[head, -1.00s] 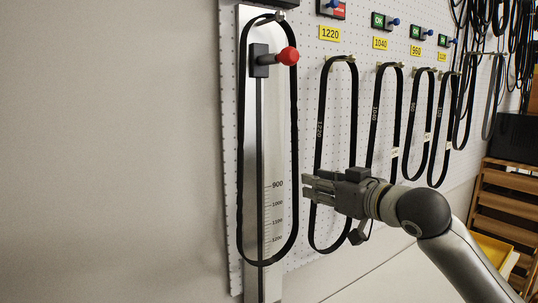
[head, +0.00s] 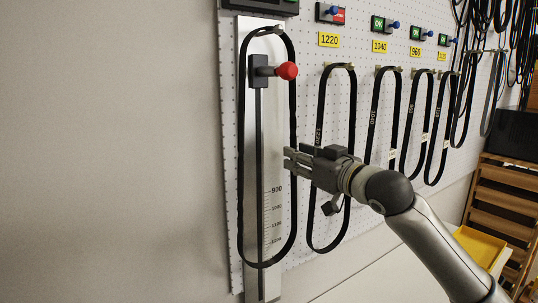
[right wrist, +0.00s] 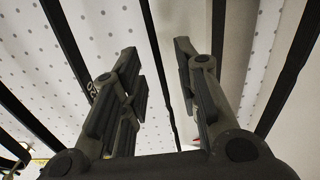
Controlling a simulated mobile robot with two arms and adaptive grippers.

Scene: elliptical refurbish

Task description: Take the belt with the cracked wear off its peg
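Several black belts hang on a white pegboard in the head view. The leftmost belt (head: 240,150) loops round a metal gauge (head: 271,225) with a scale and a red knob (head: 287,71). The 1220 belt (head: 352,110) hangs on a peg (head: 349,66) to its right, under a red display (head: 338,16). Cracks are too small to make out. My right gripper (head: 288,160) points left, its tips by the leftmost belt's right strand. In the right wrist view its fingers (right wrist: 155,55) are apart, with a black strand (right wrist: 159,70) seen between them. My left gripper is out of view.
Belts 1040 (head: 374,110) and 960 (head: 409,115) and another hang further right under green OK displays. More belts crowd the top right. A wooden rack (head: 503,200) and yellow tray (head: 480,247) stand lower right. The left wall side is clear.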

